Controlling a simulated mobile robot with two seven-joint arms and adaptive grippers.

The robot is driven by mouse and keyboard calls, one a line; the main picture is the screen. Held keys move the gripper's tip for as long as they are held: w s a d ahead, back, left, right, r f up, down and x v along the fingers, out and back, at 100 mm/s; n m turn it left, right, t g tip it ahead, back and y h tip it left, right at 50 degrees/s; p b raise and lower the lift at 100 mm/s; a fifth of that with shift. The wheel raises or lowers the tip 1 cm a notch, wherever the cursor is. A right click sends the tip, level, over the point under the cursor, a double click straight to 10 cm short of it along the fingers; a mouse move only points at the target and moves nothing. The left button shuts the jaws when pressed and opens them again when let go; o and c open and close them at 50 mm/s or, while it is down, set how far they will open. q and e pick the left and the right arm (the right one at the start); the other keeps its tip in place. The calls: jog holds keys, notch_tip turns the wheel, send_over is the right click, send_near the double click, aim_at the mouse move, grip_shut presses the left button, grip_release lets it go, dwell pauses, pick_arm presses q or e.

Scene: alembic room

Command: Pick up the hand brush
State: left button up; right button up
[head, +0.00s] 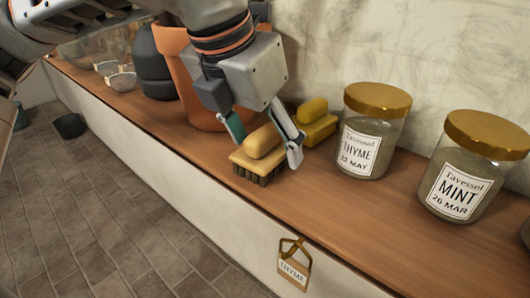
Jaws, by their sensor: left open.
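The hand brush (259,152) sits on the wooden shelf, with a yellowish wooden back, a rounded raised grip and dark bristles facing down. My left gripper (264,147) comes down from above with its fingers apart, one on each side of the brush's grip. The right finger is close to the brush's right end; I cannot tell whether it touches. The brush rests on its bristles near the shelf's front edge. My right gripper does not show.
Behind the brush lies a yellow block-like object (316,121). A thyme jar (372,133) and a mint jar (468,170) stand to the right. A terracotta pot (181,72) and dark rounded vessel (151,66) stand left. A thyme tag (293,267) hangs on the shelf front.

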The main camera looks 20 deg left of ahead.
aim_at(263, 131)
pick_arm(q)
jog(key=shift+s+r, duration=0.1)
jog(key=shift+r, duration=0.05)
jog(key=c, duration=1.2)
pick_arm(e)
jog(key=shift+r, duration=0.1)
pick_arm(q)
notch_tip(263, 131, up, 9)
jog(key=shift+r+p, duration=0.15)
jog(key=shift+p, duration=1)
jog(key=shift+r, duration=0.4)
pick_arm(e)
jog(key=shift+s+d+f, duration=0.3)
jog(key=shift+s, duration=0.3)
